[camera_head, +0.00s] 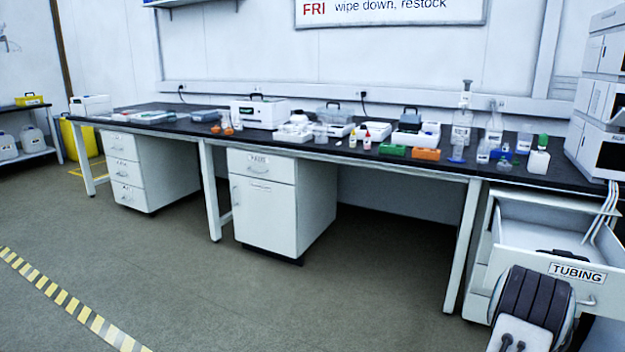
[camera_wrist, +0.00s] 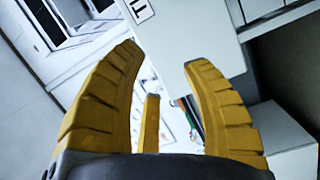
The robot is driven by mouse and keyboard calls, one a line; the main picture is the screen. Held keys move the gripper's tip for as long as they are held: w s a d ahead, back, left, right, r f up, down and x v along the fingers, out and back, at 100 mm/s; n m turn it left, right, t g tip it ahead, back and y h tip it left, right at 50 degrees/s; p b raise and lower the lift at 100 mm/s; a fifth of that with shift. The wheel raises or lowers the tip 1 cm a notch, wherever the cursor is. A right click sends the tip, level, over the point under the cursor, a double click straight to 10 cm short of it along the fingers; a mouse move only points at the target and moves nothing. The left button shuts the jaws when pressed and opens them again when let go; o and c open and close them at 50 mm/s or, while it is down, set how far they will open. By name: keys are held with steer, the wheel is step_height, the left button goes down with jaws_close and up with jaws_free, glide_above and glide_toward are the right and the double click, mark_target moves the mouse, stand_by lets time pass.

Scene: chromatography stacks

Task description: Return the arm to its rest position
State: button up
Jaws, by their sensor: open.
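My gripper (camera_wrist: 160,55) shows in the wrist view with its yellow fingers spread wide apart and nothing between them. Beyond the fingers is the white drawer front (camera_wrist: 195,30) with part of a label, and bright drawer contents show between the fingers. In the head view my dark arm is at the lower right, in front of an open drawer (camera_head: 548,235) labelled TUBING. The fingers are not visible in the head view. The arm hides part of the drawer front. I cannot tell whether the gripper touches the drawer.
A long dark bench (camera_head: 340,153) carries bottles, racks and instruments. White cabinets (camera_head: 276,200) stand beneath it. A stacked instrument (camera_head: 600,100) with hanging tubes stands at right, above the open drawer. The floor (camera_head: 210,285) in front is clear, with a striped tape line (camera_head: 70,305) at left.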

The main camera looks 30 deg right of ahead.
steer(key=w+a+r+t+y+p, duration=0.2)
steer(key=w+a+r+y+p, duration=0.55)
steer(key=w+a+r, duration=0.65)
steer(key=w+a+r+y+p, duration=0.1)
steer(key=a+r+y+p, duration=0.1)
steer(key=a+r+p, duration=0.55)
steer(key=w+a+r+y+p, duration=0.1)
steer(key=a+r+p, duration=0.25)
steer(key=a, duration=0.75)
steer(key=s+a+r+g+y+p, duration=0.1)
steer(key=s+a+r+p, duration=0.2)
steer(key=a, duration=0.3)
steer(key=s+a+r+m+y+p, duration=0.1)
steer(key=s+a+r+y+p, duration=0.15)
steer(key=a+r, duration=0.2)
steer(key=s+a+r+g+y+p, duration=0.1)
steer(key=s+a+r+p, duration=0.1)
steer(key=a+p, duration=0.3)
steer(key=s+a+r+g+y+p, duration=0.1)
steer(key=s+a+r+g+p, duration=0.1)
steer(key=s+a, duration=0.3)
steer(key=s+a+r+g+p, duration=0.1)
steer(key=s+a+r+p, duration=0.3)
steer(key=s, duration=0.6)
steer(key=shift+s+a+r+m+g+y, duration=0.2)
steer(key=shift+a+m+g+y, duration=0.2)
steer(key=shift+a, duration=0.45)
